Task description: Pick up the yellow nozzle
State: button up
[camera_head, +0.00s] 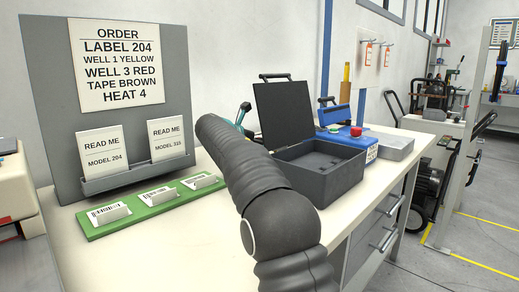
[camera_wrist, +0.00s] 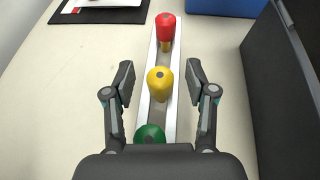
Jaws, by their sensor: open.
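In the wrist view a yellow nozzle (camera_wrist: 160,82) stands upright in the middle of a narrow light rail (camera_wrist: 147,112). A red nozzle (camera_wrist: 166,26) stands behind it on the rail, and a green nozzle (camera_wrist: 150,134) stands in front, partly hidden by my gripper body. My gripper (camera_wrist: 160,80) is open, with one finger on each side of the yellow nozzle and apart from it. In the head view my arm hides the rail and nozzles; only a small teal-and-dark part of my gripper (camera_head: 243,115) shows beyond the arm.
A dark open-lidded box (camera_head: 318,168) stands to the right; its dark side (camera_wrist: 283,80) is close to my right finger. A blue device (camera_head: 345,137) with a red button sits behind it. A green label board (camera_head: 150,207) and grey order stand (camera_head: 48,100) are at left.

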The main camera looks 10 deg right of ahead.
jog(key=shift+w+d+f, duration=0.1)
jog(key=shift+w+d, duration=0.1)
jog(key=shift+d, duration=0.05)
grip_shut()
